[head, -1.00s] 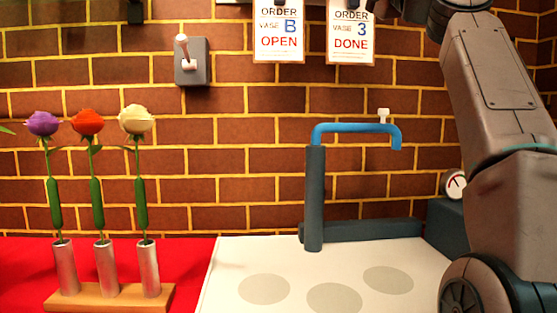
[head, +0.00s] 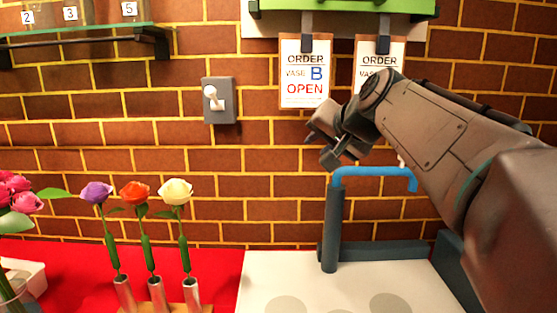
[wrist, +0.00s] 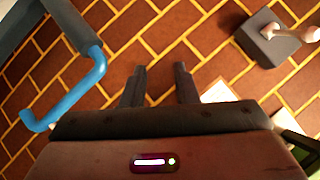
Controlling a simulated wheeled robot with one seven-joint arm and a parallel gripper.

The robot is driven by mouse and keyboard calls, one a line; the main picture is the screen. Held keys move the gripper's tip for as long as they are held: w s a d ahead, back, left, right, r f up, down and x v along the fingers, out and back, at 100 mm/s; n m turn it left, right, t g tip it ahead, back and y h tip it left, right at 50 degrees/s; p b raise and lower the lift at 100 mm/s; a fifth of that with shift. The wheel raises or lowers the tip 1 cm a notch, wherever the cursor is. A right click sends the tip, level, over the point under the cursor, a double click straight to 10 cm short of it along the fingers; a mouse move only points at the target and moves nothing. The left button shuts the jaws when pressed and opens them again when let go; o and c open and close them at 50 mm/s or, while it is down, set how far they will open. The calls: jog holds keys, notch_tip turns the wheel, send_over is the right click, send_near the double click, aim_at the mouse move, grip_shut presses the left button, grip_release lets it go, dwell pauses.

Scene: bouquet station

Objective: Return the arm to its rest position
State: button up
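My arm (head: 430,120) reaches in from the right in the head view, in front of the brick wall. My gripper (head: 318,148) is at its left end, below the order cards and above the blue faucet (head: 375,172). In the wrist view the two fingers of my gripper (wrist: 159,82) stand apart with only bare wall between them. It is open and empty. The gripper appears clear of the faucet in the head view.
A lever switch (head: 219,101) is on the wall left of my gripper. Order cards (head: 304,88) hang above it. Three flowers in metal tubes (head: 156,294) stand at lower left, beside pink flowers (head: 18,195). The white counter (head: 262,272) is below. A glass shelf (head: 75,34) is upper left.

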jog(key=s+d+f+n+g+h+p, duration=0.1)
jog(key=s+f+p, duration=0.3)
jog(key=s, duration=0.4)
jog(key=s+d+f+n+g+h+p, duration=0.1)
jog(key=s+d+f+g+p, duration=0.2)
jog(key=s, duration=0.5)
jog(key=s+d+f+n+g+h+p, duration=0.2)
jog(key=s+f+g+p, duration=0.2)
jog(key=s+f+p, duration=0.2)
jog(key=s+p, duration=0.2)
jog(key=shift+s+d+f+p, duration=0.2)
jog(key=shift+s+f+p, duration=0.1)
jog(key=shift+f, duration=0.1)
